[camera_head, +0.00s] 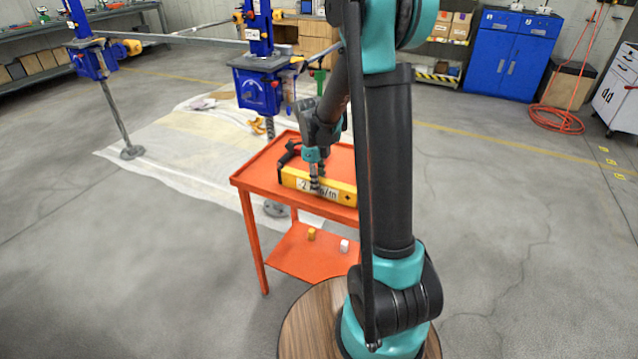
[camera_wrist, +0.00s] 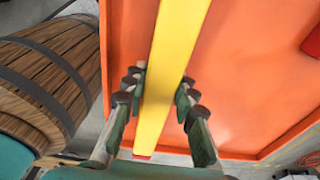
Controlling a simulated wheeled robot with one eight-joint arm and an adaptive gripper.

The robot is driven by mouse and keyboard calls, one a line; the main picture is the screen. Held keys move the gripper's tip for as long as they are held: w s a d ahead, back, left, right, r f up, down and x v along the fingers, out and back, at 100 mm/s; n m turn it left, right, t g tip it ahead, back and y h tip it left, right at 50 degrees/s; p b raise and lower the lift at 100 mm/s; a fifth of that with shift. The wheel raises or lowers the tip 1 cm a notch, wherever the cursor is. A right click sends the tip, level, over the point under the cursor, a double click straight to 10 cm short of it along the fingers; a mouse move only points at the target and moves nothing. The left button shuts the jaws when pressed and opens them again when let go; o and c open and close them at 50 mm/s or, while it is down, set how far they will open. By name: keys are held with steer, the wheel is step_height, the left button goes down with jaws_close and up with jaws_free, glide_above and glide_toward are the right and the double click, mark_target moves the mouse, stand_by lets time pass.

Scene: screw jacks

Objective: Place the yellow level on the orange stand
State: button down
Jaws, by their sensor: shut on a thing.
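The yellow level (camera_head: 342,193) is a long bar with a white label on its side, at the orange stand's top. In the wrist view the level (camera_wrist: 172,60) runs lengthwise between the fingers. My gripper (camera_head: 315,187) comes down from above and is shut on the level near its middle; its fingers also show in the wrist view (camera_wrist: 160,90). The orange stand (camera_head: 254,178) has a tray top with a raised rim and a lower shelf. Its top fills much of the wrist view (camera_wrist: 240,75). Whether the level touches the top is unclear. My arm hides the stand's right part.
A black tool (camera_head: 288,153) lies on the stand by the level's left end. Blue screw jacks (camera_head: 259,92) stand behind, on pale sheeting (camera_head: 160,160). Floor at left is clear.

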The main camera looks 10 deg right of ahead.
steer(key=shift+f, duration=0.1)
steer(key=c, duration=1.2)
jaws_free()
steer(key=r, duration=0.7)
steer(key=a+r, duration=0.1)
steer(key=r, duration=0.3)
steer(key=shift+w+r, duration=0.2)
steer(key=shift+w, duration=0.2)
steer(key=s+d+f+n+t, duration=0.1)
steer(key=s+f+n, duration=0.2)
steer(key=s+n, duration=0.4)
steer(key=s+d+f+n+t, duration=0.2)
steer(key=s+f+n, duration=0.1)
steer(key=s+n, duration=0.4)
steer(key=s+d+f+n+t+y, duration=0.1)
steer(key=s+d+f+n+t, duration=0.1)
steer(key=s+n, duration=0.5)
steer(key=shift+d+f+n, duration=0.25)
steer(key=shift+f+n, duration=0.45)
steer(key=shift+n, duration=1.4)
